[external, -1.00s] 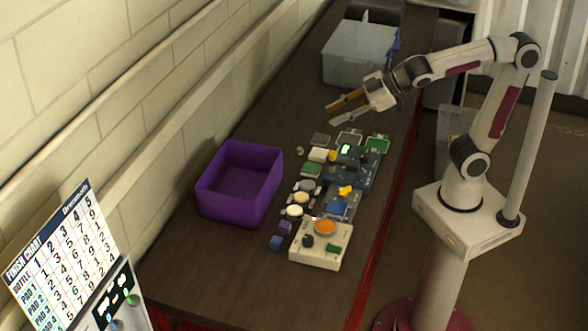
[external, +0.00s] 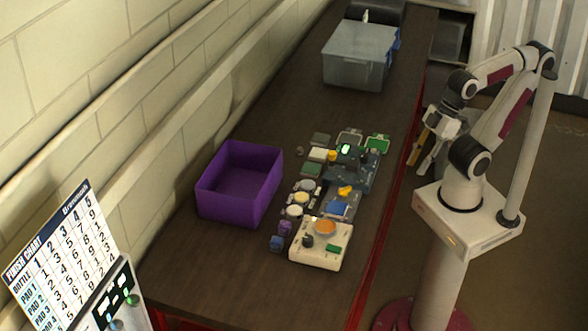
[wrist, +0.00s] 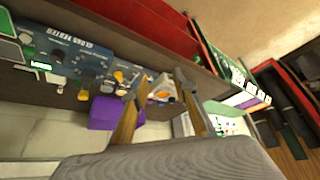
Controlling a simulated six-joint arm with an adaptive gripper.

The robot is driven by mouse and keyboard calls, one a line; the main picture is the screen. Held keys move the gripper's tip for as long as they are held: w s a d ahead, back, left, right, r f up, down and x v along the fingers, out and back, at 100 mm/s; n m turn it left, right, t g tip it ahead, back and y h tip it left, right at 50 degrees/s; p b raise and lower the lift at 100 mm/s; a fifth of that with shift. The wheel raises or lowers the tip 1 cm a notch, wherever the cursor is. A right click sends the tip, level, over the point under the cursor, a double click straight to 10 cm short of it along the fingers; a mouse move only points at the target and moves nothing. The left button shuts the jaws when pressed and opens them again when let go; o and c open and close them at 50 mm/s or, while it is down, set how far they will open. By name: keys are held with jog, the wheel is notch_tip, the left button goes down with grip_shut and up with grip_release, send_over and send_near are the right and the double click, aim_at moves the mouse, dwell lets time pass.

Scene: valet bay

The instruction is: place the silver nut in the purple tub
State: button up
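The purple tub (external: 240,185) stands on the dark bench in the external view, left of the cluster of small items; its visible inside looks empty. It shows partly in the wrist view (wrist: 104,113). A tiny greyish thing (external: 300,150) between the tub and the cluster may be the silver nut, but it is too small to be sure. My gripper (external: 418,163) is beyond the bench's right edge, pointing down, far from the tub. In the wrist view its two fingers (wrist: 158,90) are apart with nothing seen held between them.
A grey translucent bin (external: 355,62) stands at the bench's back. Several pads, discs and devices crowd the middle, with a cream box with an orange disc (external: 321,243) at the front. The bench (external: 270,110) is clear between bin and cluster. A finish chart stands front left.

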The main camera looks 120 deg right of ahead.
jog(key=o, duration=0.4)
jog(key=shift+c, duration=0.2)
jog(key=shift+d, duration=0.1)
jog(key=w+d+f+m+g+h, duration=0.15)
jog(key=w+d+m, duration=0.25)
jog(key=w+d, duration=0.4)
jog(key=w+d+r+m+h, duration=0.15)
jog(key=w+d+m, duration=0.3)
jog(key=d, duration=0.55)
jog(key=w+d+f+m+g+h, duration=0.1)
jog(key=d+f, duration=0.4)
jog(key=d, duration=0.5)
jog(key=w+d+f+m+h, duration=0.1)
jog(key=w+d+f+m, duration=0.2)
jog(key=d, duration=0.8)
notch_tip(320, 180, down, 3)
jog(key=shift+r+m+g+h, duration=0.15)
jog(key=shift+m+g+h, duration=0.2)
jog(key=shift+m, duration=0.2)
